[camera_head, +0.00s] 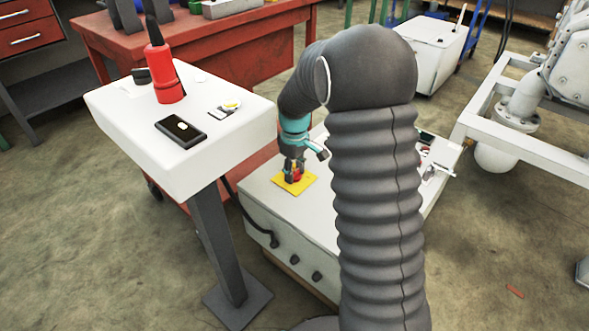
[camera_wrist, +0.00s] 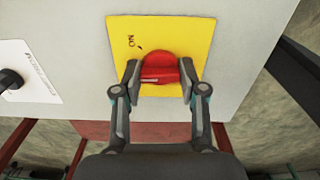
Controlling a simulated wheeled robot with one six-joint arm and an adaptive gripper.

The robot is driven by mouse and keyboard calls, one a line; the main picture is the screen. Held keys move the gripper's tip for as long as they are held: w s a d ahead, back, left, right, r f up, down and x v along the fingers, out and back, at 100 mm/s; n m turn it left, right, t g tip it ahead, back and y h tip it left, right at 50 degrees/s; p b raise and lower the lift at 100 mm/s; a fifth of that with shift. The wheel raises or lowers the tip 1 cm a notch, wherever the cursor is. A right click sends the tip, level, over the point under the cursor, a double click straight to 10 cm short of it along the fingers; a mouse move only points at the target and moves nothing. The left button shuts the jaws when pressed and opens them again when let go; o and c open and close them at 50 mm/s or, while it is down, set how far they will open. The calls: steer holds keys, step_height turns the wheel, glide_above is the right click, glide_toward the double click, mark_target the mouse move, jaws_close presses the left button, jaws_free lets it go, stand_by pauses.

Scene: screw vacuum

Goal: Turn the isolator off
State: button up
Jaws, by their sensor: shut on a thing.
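The isolator is a red rotary knob (camera_wrist: 160,68) on a yellow plate (camera_wrist: 205,35) fixed to a light grey cabinet (camera_wrist: 75,20). My gripper (camera_wrist: 160,80) has one finger on each side of the knob and is shut on it. An "ON" mark with a short line shows on the plate, up and left of the knob. In the head view the yellow plate (camera_head: 283,184) lies on the cabinet top, with my gripper (camera_head: 294,172) down over it. The knob is mostly hidden there by the fingers.
A white pedestal (camera_head: 130,130) at left holds a red bottle-like item (camera_head: 164,75) and a dark device (camera_head: 180,130). A red workbench (camera_head: 215,45) stands behind. A white pipe frame (camera_head: 500,145) is at right. A black knob (camera_wrist: 10,80) sits on a label beside the plate.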

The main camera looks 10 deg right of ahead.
steer(key=n, duration=0.4)
steer(key=shift+n+p, duration=0.3)
steer(key=shift+n, duration=1.8)
steer(key=o, duration=1.1)
steer(key=shift+o, duration=0.2)
steer(key=shift+r, duration=0.1)
step_height(320, 180, up, 12)
